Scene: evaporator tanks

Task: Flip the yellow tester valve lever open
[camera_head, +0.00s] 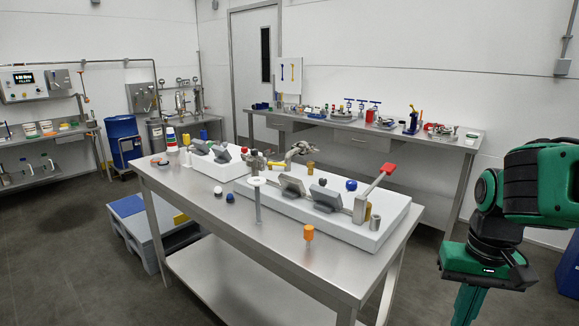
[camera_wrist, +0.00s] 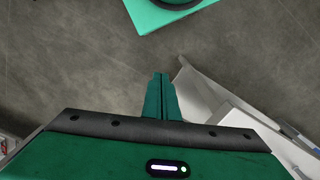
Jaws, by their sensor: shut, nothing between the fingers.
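A white test board (camera_head: 335,232) lies on the steel table and carries several small fittings. At its right end a grey lever with a red grip (camera_head: 389,168) slants up to the right. My gripper (camera_head: 468,312) hangs down in front of the table at the right, apart from the board. Its green fingers also show in the wrist view (camera_wrist: 158,88), shut together and empty, above the floor.
The steel table (camera_head: 215,225) stands between me and the back bench (camera_head: 430,137). An orange-topped post (camera_head: 308,233) stands near its front edge. A blue pallet (camera_head: 140,232) and blue drum (camera_head: 123,140) are at left.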

